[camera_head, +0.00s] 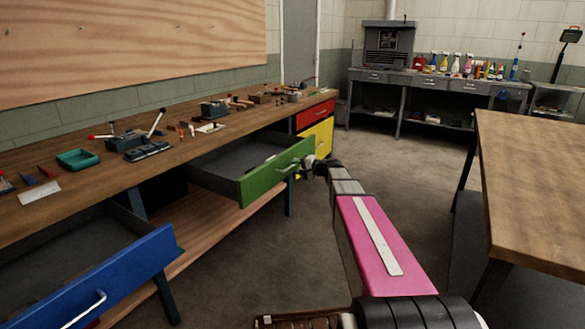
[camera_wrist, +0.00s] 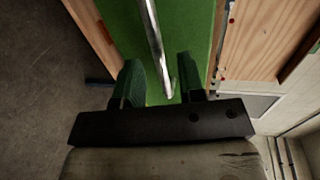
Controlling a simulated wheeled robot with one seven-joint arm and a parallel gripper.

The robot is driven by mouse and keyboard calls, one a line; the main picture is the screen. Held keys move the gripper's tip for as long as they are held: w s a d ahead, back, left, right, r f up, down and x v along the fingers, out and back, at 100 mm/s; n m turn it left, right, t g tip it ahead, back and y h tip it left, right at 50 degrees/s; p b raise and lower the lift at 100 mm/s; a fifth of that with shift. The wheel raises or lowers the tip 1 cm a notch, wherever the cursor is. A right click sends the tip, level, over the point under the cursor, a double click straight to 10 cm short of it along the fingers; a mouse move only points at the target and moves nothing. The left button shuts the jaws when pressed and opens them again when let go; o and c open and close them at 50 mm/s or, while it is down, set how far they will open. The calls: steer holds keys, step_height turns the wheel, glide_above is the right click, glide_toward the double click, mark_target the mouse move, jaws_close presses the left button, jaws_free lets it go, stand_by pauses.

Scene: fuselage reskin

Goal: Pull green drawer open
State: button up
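The green drawer (camera_head: 262,183) under the long workbench is pulled well out, and its grey inside shows. Its metal handle (camera_head: 287,169) is on the front face, near the right end. My gripper (camera_head: 307,167) is at this handle, at the end of my pink arm. In the wrist view, the green drawer front (camera_wrist: 198,28) fills the upper middle, and the bar handle (camera_wrist: 153,38) runs down between my gripper's fingers (camera_wrist: 160,84). The fingers are apart, with gaps beside the bar. I cannot tell whether either one touches it.
A blue drawer (camera_head: 110,275) also stands out from the workbench (camera_head: 100,190) at the front left. Red (camera_head: 315,115) and yellow (camera_head: 317,138) drawers are behind the green one. A wooden table (camera_head: 535,180) stands at the right. The floor between is clear.

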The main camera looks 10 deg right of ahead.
steer(key=v, duration=0.8)
steer(key=shift+f, duration=0.1)
steer(key=s+a+f+n+g+h, duration=0.3)
steer(key=s+f+g+h, duration=0.1)
steer(key=s+f, duration=0.5)
steer(key=s+a+f+n+g+h, duration=0.2)
steer(key=s+f+g+h, duration=0.15)
steer(key=s+f, duration=0.6)
steer(key=s+d+f+n+g+h, duration=0.1)
steer(key=s+d+n+g+h, duration=0.1)
steer(key=s, duration=0.8)
steer(key=d+h, duration=0.1)
steer(key=h, duration=0.1)
steer(key=shift+s+f+n+h, duration=0.2)
steer(key=shift+f+n+h, duration=0.05)
steer(key=shift+n+h, duration=0.1)
steer(key=shift+a, duration=0.15)
